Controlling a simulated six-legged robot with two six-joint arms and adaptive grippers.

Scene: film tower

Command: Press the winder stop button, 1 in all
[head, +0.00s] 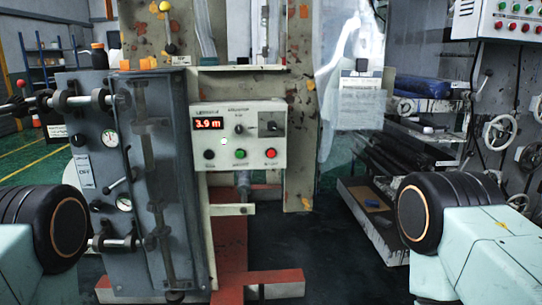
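A light grey winder control box (251,132) is mounted at the centre of the head view, on the machine frame. Its red display (207,124) reads 3.9 m. Along its lower edge are a black button (209,154), a green button (239,153) and a red button (270,153). Their small labels are too blurred to read surely, so I cannot tell from the lettering which is the stop button. A small knob and a dark square plate sit above them. Only my arm links show, at the lower left and lower right. Neither gripper is visible.
A grey cabinet (82,160) with gauges and rollers stands left of the box. Clear film (350,100) hangs to its right. Another panel (508,20) with red and green buttons is at top right, above handwheels (500,133). Dark floor (325,250) lies open at lower centre.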

